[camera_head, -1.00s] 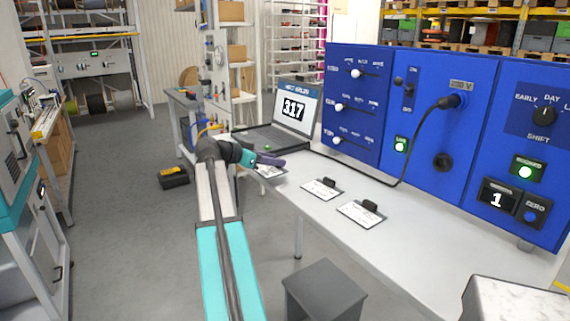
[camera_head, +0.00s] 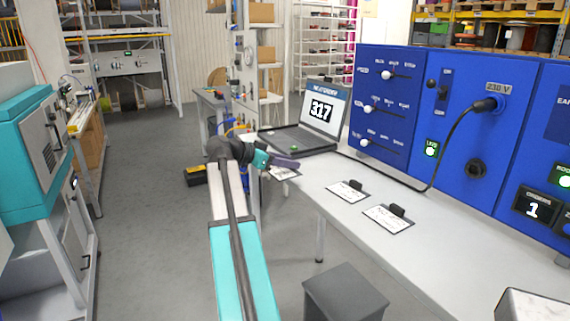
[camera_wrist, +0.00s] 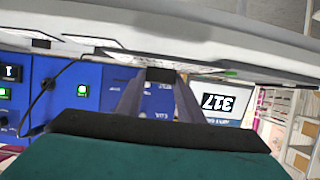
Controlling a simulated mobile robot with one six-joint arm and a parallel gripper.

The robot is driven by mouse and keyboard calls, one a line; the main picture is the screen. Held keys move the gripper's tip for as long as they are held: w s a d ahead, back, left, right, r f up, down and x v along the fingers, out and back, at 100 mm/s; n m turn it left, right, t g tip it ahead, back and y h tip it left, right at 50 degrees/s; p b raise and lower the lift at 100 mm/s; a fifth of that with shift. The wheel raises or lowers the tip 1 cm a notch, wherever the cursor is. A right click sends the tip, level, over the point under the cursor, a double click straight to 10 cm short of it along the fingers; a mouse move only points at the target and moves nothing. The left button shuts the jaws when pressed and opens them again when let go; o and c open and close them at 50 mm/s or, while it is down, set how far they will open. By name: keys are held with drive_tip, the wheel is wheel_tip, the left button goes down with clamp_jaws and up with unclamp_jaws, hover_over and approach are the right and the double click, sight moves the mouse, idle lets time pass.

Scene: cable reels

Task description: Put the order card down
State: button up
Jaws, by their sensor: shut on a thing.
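My gripper (camera_head: 292,164) is at the left edge of the grey bench, in front of the laptop. In the wrist view my gripper (camera_wrist: 160,82) is shut on the dark clip of the order card (camera_wrist: 150,60). The card also shows in the head view (camera_head: 286,174), partly hidden under the gripper. It looks flat and close to the bench top; I cannot tell whether it touches. Two more cards with dark clips, a nearer one (camera_head: 388,220) and a farther one (camera_head: 347,194), lie on the bench to the right.
The bench (camera_head: 450,250) has bare room in front of the blue panel (camera_head: 465,130). A laptop (camera_head: 320,112) showing 317 stands behind the gripper. A black cable runs down from the panel to the bench. A grey box-shaped stool (camera_head: 345,292) stands below the front edge.

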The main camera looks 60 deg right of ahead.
drive_tip(key=shift+f, duration=0.1)
drive_tip(key=shift+w+d+f+n+t, duration=0.1)
drive_tip(key=shift+w+f+n+t, duration=0.3)
drive_tip(key=shift+w+f, duration=0.05)
drive_tip(key=w+f+n+t, duration=0.1)
drive_tip(key=w, duration=0.1)
drive_tip(key=w+n+t+h+p, duration=0.1)
drive_tip(key=t, duration=0.1)
drive_tip(key=w+f+n+t+p, duration=0.1)
drive_tip(key=w+n, duration=0.1)
drive_tip(key=shift+w+f+t+h, duration=0.3)
drive_tip(key=shift+w+f+t, duration=0.05)
drive_tip(key=shift+t, duration=0.05)
drive_tip(key=w+a+r+n+t+y+p, duration=0.25)
drive_tip(key=w+r+n+t+y, duration=0.3)
drive_tip(key=w+n+t, duration=0.35)
drive_tip(key=w+a+r+n+t+y+p, duration=0.1)
drive_tip(key=w+a+r+n+t+y, duration=0.2)
drive_tip(key=w+r+n+t+y, duration=0.5)
drive_tip(key=w+a+r+n+g+y+p, duration=0.1)
drive_tip(key=w+a+r+n+g, duration=0.1)
drive_tip(key=w+r, duration=0.3)
wheel_tip(320, 180, up, 4)
drive_tip(key=shift+w+a+r+n, duration=0.15)
drive_tip(key=shift+a+r+n, duration=0.05)
drive_tip(key=shift+a+n, duration=0.4)
